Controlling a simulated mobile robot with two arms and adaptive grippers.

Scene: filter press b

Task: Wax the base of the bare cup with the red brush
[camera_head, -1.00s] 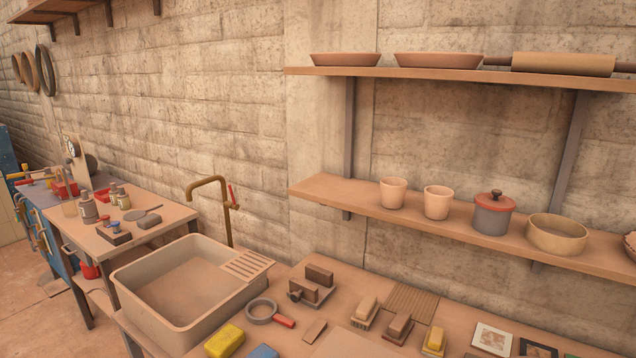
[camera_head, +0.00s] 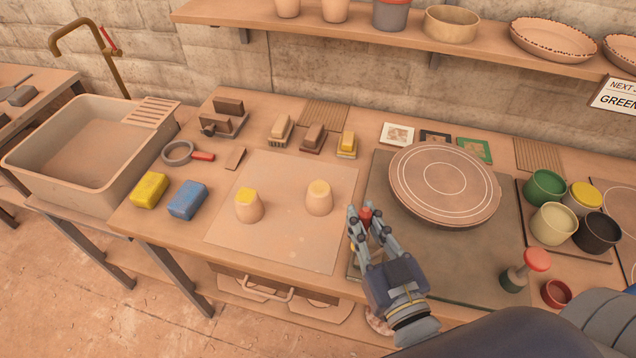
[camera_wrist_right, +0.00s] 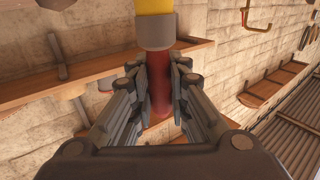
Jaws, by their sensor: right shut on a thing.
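Two clay cups stand base up on a pale mat (camera_head: 285,252). The left cup (camera_head: 249,211) has a yellow patch on its base. The right cup (camera_head: 319,205) has a plain clay-coloured base and is the bare one. My right gripper (camera_head: 366,212) is to the right of the bare cup, apart from it, near the mat's right edge. It is shut on the red brush. In the right wrist view the brush (camera_wrist_right: 158,85) shows a red handle between the fingers, a grey collar and yellow bristles. My left gripper is not in view.
A round wheel (camera_head: 444,185) stands right of the mat, with several colour pots (camera_head: 553,222) beyond. A red-topped stamp (camera_head: 537,261) stands in front of them. Yellow (camera_head: 150,189) and blue (camera_head: 187,200) sponges lie left, near the sink (camera_head: 85,150). The mat around the cups is clear.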

